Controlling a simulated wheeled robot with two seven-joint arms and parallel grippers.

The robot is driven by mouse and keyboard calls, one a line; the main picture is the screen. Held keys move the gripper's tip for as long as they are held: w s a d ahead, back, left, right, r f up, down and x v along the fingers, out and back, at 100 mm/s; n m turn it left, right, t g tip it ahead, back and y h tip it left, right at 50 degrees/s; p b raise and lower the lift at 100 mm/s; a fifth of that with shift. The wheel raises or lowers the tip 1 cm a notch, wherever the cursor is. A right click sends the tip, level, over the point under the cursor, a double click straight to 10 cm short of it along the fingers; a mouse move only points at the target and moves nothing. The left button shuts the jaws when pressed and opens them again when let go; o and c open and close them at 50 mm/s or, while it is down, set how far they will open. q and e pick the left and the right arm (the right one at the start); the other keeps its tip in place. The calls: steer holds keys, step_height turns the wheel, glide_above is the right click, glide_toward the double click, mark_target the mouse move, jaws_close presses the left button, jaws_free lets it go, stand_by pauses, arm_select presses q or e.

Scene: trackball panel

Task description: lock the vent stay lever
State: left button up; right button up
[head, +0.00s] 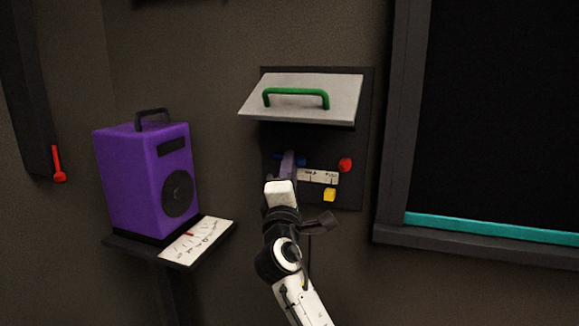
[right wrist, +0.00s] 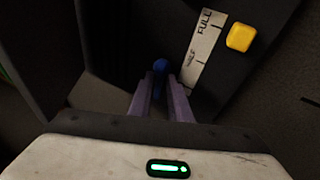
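A wall panel (head: 349,196) holds a blue handle, mostly hidden behind my right gripper in the head view. Its blue knob (right wrist: 160,66) shows at the fingertips in the right wrist view. My right gripper (head: 288,156) reaches into the panel from below. Its two purple fingers (right wrist: 160,80) stand close together, one on each side of the knob. Whether they press on it I cannot tell. A white scale strip (right wrist: 203,45) marked HALF and FULL lies to the right. A red lever (head: 58,165) hangs from a dark frame at far left; I cannot tell which is the vent stay lever.
A raised grey cover (head: 340,100) with a green handle (head: 296,92) stands out above the panel's controls. A red knob (head: 345,165) and a yellow button (head: 329,195) sit to the right. A purple speaker-like box (head: 125,180) stands on a shelf (head: 217,238) at left.

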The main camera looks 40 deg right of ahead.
jaws_close()
stand_by(1.4)
